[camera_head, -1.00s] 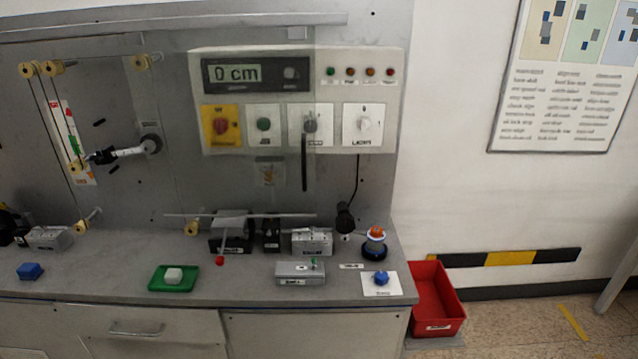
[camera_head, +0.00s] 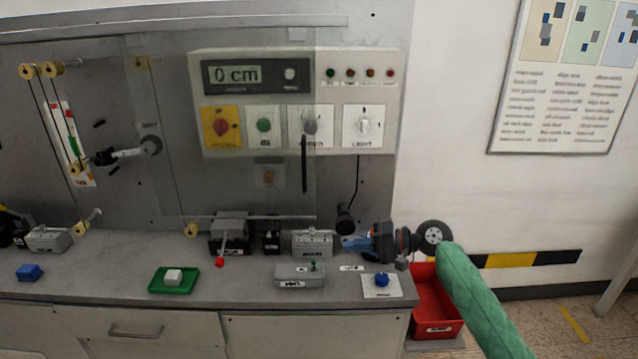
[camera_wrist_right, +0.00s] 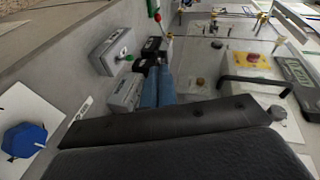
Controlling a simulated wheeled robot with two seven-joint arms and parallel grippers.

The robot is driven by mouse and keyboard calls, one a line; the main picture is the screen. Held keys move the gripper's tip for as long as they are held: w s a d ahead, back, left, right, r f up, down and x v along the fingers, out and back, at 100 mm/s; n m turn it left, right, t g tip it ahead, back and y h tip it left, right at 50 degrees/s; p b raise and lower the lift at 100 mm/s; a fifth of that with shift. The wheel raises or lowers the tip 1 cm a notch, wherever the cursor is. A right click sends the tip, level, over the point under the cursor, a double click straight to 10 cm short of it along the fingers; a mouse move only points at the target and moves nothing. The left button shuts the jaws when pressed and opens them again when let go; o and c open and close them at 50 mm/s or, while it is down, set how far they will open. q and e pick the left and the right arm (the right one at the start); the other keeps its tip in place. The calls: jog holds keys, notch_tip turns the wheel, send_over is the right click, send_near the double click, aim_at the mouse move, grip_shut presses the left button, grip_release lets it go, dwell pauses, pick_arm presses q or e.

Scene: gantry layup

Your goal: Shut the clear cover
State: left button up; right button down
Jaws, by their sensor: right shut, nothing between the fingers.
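The clear cover (camera_head: 215,180) is a transparent sheet standing upright in front of the back panel, with its right edge crossing the control box. Its upright black handle (camera_head: 304,163) is near that right edge; the handle also shows in the right wrist view (camera_wrist_right: 255,82). My right gripper (camera_head: 345,243) is shut and empty, its blue fingers together, above the bench to the lower right of the handle and apart from it. The blue fingers show in the right wrist view (camera_wrist_right: 158,86), pointing toward the small boxes. My left gripper is not in view.
The control box (camera_head: 300,100) has a "0 cm" display and several knobs. Small grey boxes (camera_head: 313,243) stand on the bench below the cover. A red bin (camera_head: 436,310) stands right of the bench.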

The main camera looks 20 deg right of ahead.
jog(key=w+d+r+m+t+y, duration=0.1)
jog(key=w+d+r, duration=0.15)
jog(key=r, duration=0.45)
jog(key=w+d+r+m+y, duration=0.1)
jog(key=w+d+r+y, duration=0.1)
jog(key=d+r, duration=0.3)
pick_arm(q)
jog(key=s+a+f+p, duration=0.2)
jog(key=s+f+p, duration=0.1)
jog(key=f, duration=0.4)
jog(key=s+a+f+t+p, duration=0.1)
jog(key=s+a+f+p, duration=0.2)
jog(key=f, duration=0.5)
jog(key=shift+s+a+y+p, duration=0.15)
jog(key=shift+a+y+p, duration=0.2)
jog(key=shift+p, duration=0.45)
pick_arm(e)
jog(key=r+x, duration=0.1)
jog(key=x, duration=1.4)
jog(key=shift+s+a+r, duration=0.1)
